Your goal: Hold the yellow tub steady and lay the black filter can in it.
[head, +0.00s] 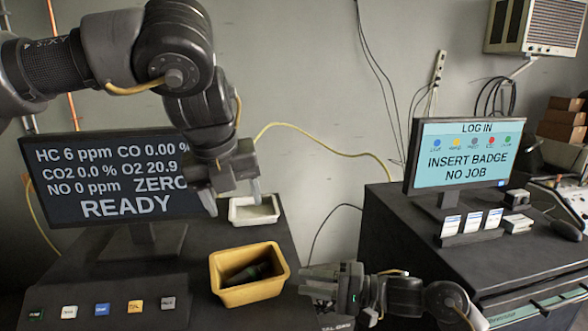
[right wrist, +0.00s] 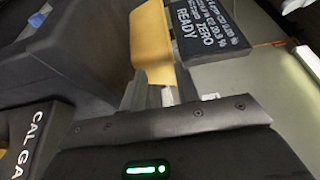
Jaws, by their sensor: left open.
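The yellow tub (head: 231,296) stands on the dark cabinet top below the left monitor; it also shows in the right wrist view (right wrist: 150,38). A dark, can-shaped thing with a greenish tint, seemingly the black filter can (head: 247,273), lies inside the tub. My left gripper (head: 234,199) is open and empty, above and behind the tub, near a white tray. My right gripper (head: 303,283) is at the tub's right side. In the right wrist view its fingers are slightly apart near the yellow wall, and whether they clamp it is unclear.
The white tray (head: 268,213) sits behind the tub. The left monitor (head: 110,180) reads READY. A row of buttons (head: 103,308) is at front left. A gap separates this cabinet from the right cabinet (head: 395,228), which carries the login monitor (head: 465,155).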

